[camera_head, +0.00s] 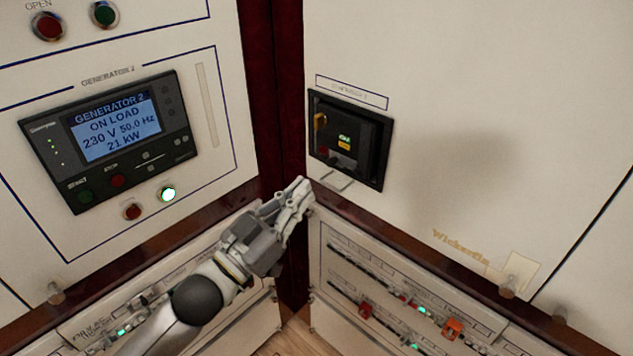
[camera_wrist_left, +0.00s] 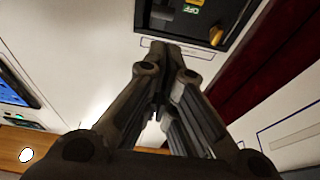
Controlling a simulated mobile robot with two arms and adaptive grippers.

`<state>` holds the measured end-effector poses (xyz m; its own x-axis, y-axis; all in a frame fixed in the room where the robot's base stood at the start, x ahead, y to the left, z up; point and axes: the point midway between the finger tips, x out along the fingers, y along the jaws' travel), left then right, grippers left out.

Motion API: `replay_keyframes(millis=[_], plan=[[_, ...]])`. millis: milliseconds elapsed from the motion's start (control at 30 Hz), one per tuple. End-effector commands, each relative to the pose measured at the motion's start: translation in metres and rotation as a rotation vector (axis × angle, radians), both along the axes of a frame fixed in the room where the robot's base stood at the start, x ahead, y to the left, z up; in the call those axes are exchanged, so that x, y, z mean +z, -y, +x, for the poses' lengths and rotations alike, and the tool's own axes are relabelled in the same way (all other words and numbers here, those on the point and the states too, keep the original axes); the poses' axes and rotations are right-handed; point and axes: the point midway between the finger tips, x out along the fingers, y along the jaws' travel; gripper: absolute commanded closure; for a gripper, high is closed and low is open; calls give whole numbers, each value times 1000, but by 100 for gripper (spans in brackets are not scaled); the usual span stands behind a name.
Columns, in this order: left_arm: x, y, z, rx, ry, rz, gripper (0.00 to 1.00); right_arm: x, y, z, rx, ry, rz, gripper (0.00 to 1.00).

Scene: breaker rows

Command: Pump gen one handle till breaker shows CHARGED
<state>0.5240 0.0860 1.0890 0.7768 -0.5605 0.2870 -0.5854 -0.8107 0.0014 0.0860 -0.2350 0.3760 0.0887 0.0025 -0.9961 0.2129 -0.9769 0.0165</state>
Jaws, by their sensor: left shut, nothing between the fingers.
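The breaker (camera_head: 375,140) is a black unit set in the cream panel right of the dark red corner post. It has a yellow knob (camera_head: 320,121), a green flag (camera_head: 344,138) and a yellow flag (camera_head: 344,146). In the left wrist view the green flag (camera_wrist_left: 193,10) reads OFF; the yellow flag's wording is not legible. A thin pale bar (camera_head: 335,181), perhaps the handle, shows at the breaker's lower edge. My left gripper (camera_head: 303,190) is shut and empty, just below and left of the breaker; its fingers (camera_wrist_left: 170,48) show apart from the knob. My right gripper is not in view.
Under a dark red ledge (camera_head: 380,235), breaker rows with red and orange toggles (camera_head: 452,328) stick out. The panel right of the breaker is bare.

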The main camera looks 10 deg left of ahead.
Motion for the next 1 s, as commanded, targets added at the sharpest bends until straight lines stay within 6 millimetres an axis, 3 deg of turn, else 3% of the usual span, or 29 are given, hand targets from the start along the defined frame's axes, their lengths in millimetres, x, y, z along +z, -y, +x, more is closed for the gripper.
replay_keyframes(millis=[267,1000], plan=[[-8,-12,-17,0,0,0,100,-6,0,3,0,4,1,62],[-7,-12,-17,0,1,-1,100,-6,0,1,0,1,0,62]])
